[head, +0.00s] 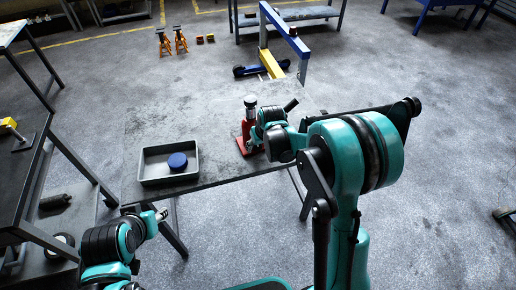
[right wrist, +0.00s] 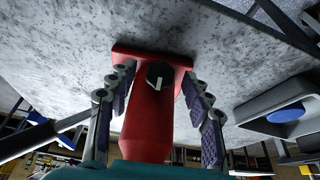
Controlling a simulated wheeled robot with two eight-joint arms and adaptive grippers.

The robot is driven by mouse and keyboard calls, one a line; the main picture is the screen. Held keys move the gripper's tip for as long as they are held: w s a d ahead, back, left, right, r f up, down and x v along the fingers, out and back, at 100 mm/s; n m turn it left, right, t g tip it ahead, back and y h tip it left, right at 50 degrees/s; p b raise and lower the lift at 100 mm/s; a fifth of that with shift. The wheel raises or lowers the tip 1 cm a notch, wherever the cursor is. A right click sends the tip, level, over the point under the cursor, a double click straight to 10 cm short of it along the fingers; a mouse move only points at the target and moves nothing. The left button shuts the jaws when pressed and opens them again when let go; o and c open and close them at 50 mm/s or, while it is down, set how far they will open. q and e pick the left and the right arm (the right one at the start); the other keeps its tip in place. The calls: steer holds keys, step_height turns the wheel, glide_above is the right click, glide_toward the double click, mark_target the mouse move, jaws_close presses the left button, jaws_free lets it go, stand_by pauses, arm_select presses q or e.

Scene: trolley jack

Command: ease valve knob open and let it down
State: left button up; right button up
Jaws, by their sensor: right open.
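A red bottle jack (head: 246,134) with a dark top stands on the grey table. Its valve knob (right wrist: 159,74), dark with a white pointer mark, shows low on the red body in the right wrist view. My right gripper (right wrist: 157,88) is open, with its purple-padded fingers on either side of the jack and knob. I see gaps between the pads and the red body. In the head view my right gripper (head: 262,131) is beside the jack and partly hides it. My left gripper (head: 159,214) is low at the left, away from the jack; its fingers are unclear.
A grey tray (head: 155,178) with a round blue item (head: 178,161) is on the table (head: 220,176) left of the jack. A dark bar (right wrist: 42,132) shows at left in the wrist view. Behind the table stand a blue-and-yellow frame (head: 268,62) and orange axle stands (head: 180,41).

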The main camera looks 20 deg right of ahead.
steer(key=shift+w+f, duration=0.15)
steer(key=shift+f, duration=0.15)
jaws_close()
